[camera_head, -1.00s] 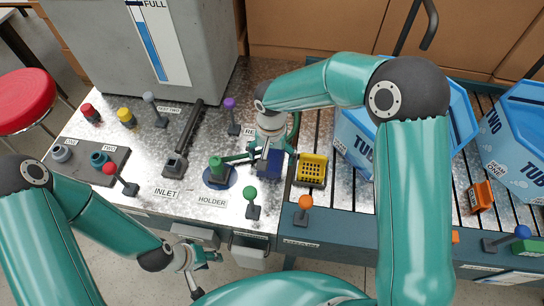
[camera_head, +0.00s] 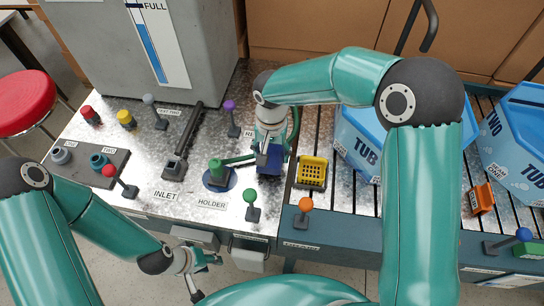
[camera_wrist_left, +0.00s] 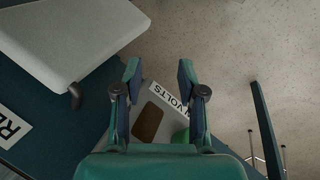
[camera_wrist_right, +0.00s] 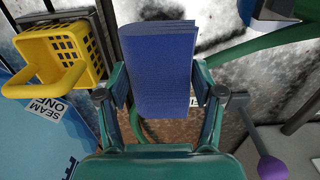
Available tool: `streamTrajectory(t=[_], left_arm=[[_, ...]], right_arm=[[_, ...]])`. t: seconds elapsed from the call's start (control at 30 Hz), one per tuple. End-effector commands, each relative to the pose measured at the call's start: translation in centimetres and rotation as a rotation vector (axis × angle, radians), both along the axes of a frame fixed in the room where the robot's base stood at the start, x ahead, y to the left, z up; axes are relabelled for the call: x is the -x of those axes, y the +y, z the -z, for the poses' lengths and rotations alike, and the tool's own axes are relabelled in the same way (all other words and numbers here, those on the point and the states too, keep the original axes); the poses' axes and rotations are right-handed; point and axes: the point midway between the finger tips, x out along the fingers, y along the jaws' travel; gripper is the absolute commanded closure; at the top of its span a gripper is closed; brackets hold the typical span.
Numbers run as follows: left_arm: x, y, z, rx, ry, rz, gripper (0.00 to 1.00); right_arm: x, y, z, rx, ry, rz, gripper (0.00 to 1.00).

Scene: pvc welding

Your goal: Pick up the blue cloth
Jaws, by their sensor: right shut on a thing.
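The blue cloth (camera_wrist_right: 158,70) is a folded dark blue block between the two fingers of my right gripper (camera_wrist_right: 160,95) in the right wrist view. The fingers press on its two sides. In the head view the cloth (camera_head: 268,168) is partly hidden under my right gripper (camera_head: 270,150), just left of the yellow basket. I cannot tell whether the cloth is clear of the metal table. My left gripper (camera_wrist_left: 158,75) is open and empty in the left wrist view, below the table's front edge.
A yellow basket (camera_head: 311,172) stands right of the cloth. A green torch (camera_head: 217,170) in its holder stands to the left, with a green hose running to the right. Purple (camera_head: 230,104) and green (camera_head: 250,196) knobbed levers stand nearby. Blue tubs (camera_head: 357,148) stand on the right.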

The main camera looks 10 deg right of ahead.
Motion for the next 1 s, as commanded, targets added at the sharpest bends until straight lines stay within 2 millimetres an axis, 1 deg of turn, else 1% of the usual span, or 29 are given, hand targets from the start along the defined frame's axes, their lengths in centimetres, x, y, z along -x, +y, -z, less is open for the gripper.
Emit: streamTrajectory(t=[0.03,0.17,0.4,0.6,0.8,1.0], left_arm=[[0.0,0.0,0.1,0.0,0.0,0.0,0.6],[0.0,0.0,0.3,0.0,0.0,0.0,0.6],[0.0,0.0,0.5,0.0,0.0,0.0,0.6],[0.0,0.0,0.4,0.0,0.0,0.0,0.6],[0.0,0.0,0.2,0.0,0.0,0.0,0.6],[0.0,0.0,0.2,0.0,0.0,0.0,0.6]], right_arm=[[-0.1,0.0,-0.9,-0.001,-0.005,0.0,0.73],[-0.1,0.1,-3.5,-0.002,-0.006,0.001,0.73],[-0.1,0.1,-9.0,-0.003,-0.007,0.0,0.73],[-0.1,0.1,-13.0,-0.001,-0.005,0.0,0.73],[-0.1,0.1,-15.7,-0.001,-0.001,-0.001,0.73],[0.0,0.1,-17.0,0.0,0.0,-0.001,0.73]])
